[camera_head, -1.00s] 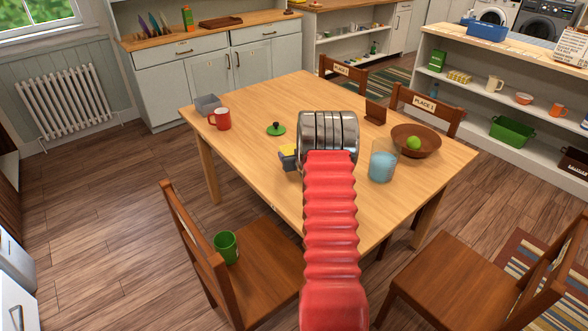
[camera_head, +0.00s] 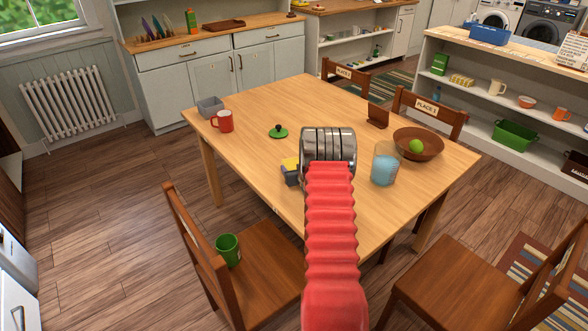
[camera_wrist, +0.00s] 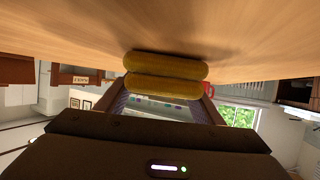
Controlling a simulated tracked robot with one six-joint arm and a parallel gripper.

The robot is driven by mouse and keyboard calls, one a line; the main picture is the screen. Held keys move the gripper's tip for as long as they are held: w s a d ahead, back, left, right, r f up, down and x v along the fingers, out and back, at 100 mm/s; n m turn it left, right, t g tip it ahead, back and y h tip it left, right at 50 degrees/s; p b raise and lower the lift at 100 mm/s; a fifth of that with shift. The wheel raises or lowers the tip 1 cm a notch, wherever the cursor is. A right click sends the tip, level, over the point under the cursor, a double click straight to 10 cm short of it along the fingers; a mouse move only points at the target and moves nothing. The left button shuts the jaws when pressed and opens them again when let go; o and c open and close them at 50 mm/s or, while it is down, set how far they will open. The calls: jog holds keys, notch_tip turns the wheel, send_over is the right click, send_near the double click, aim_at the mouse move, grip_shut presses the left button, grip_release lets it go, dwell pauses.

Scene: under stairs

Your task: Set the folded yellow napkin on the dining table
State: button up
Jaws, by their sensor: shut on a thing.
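The folded yellow napkin (camera_head: 290,164) shows as a small yellow patch beside my arm in the head view, mostly hidden. In the wrist view the napkin (camera_wrist: 165,76) appears as two thick rolled yellow layers between the fingers. My gripper (camera_head: 291,177) is shut on it, over the near left part of the wooden dining table (camera_head: 255,108). The wrist view is tilted over, with the tabletop (camera_wrist: 250,35) across its top, close to the napkin. I cannot tell whether the napkin touches the table.
On the table are a red mug (camera_head: 222,121), a grey container (camera_head: 210,107), a green lid (camera_head: 278,132), a blue-filled glass (camera_head: 385,165) and a wooden bowl (camera_head: 418,144) with a green fruit. A chair (camera_head: 250,265) holding a green cup (camera_head: 228,249) stands near left.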

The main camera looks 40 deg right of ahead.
jog(key=o, duration=1.5)
jog(key=shift+s+a+r, duration=0.15)
jog(key=shift+s+r, duration=0.05)
jog(key=shift+s, duration=0.1)
jog(key=v, duration=1.1)
jog(key=shift+s+a, duration=0.1)
jog(key=shift+a, duration=0.05)
